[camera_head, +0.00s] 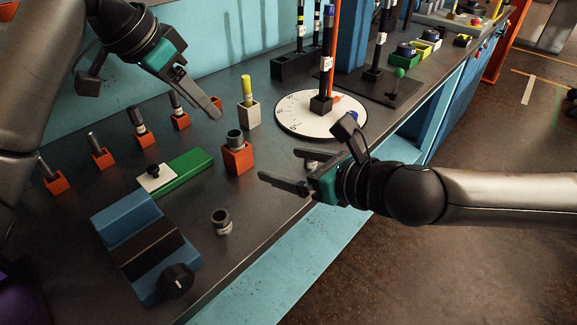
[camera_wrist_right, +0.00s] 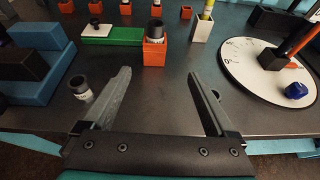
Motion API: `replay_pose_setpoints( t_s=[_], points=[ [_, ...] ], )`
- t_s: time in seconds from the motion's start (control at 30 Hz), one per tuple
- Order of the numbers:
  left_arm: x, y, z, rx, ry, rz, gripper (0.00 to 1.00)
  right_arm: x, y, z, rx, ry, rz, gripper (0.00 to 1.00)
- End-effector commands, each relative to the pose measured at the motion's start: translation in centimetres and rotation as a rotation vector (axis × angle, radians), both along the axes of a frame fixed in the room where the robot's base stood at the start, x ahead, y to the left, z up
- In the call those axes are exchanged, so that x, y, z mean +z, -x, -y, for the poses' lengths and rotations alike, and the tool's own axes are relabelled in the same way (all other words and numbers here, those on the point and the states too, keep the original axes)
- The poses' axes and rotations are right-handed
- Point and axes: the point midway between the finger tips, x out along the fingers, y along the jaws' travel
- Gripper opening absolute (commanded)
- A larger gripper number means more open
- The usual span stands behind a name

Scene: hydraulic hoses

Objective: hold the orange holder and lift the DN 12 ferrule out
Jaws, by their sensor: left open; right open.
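An orange holder (camera_head: 238,160) stands on the dark bench with a wide grey ferrule (camera_head: 235,140) upright in it. In the right wrist view the holder (camera_wrist_right: 155,53) and ferrule (camera_wrist_right: 156,29) are ahead, beyond the fingertips. Several smaller orange holders, one of them here (camera_head: 147,142), stand in a row behind with thinner parts in them. No DN 12 marking is readable. My right gripper (camera_head: 282,167) is open and empty, in front and to the right of the large holder; it also shows in the right wrist view (camera_wrist_right: 160,75). My left gripper (camera_head: 212,106) is open and empty, above the bench behind the holder.
A loose dark ferrule with a white band (camera_head: 222,222) stands near the front edge. A green block (camera_head: 185,177) and blue fixture (camera_head: 130,225) are left of it. A cream holder with a yellow part (camera_head: 249,114) and a white dial (camera_head: 292,117) stand behind right.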

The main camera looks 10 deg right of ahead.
Motion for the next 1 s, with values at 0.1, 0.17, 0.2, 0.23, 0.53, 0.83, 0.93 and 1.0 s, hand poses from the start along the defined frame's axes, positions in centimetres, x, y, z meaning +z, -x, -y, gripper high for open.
replay_pose_setpoints(
  t_s=[0.1,0.17,0.2,0.23,0.53,0.83,0.93,1.0],
  points=[
    [0.0,0.0,0.0,0.000,0.000,0.000,0.50,0.0,0.7,-0.4,0.031,0.019,0.002,0.91],
    [0.0,0.0,0.0,0.000,0.000,0.000,0.50,-0.2,0.6,-0.7,0.035,0.021,0.003,0.91],
    [0.0,0.0,0.0,0.000,0.000,0.000,0.50,-0.3,0.3,-0.8,0.035,0.020,0.002,0.91],
    [0.0,0.0,0.0,0.000,0.000,0.000,0.50,-0.4,0.2,-1.0,0.036,0.020,0.002,0.91],
    [0.0,0.0,0.0,0.000,0.000,0.000,0.50,-2.1,-3.1,-3.4,0.035,0.021,0.003,0.91],
    [0.0,0.0,0.0,0.000,0.000,0.000,0.50,-3.8,-6.6,-5.9,0.033,0.019,0.002,0.91],
    [0.0,0.0,0.0,0.000,0.000,0.000,0.50,-4.4,-7.7,-6.7,0.034,0.020,0.002,0.91],
    [0.0,0.0,0.0,0.000,0.000,0.000,0.50,-4.8,-8.4,-7.2,0.033,0.019,0.002,0.91]
  ],
)
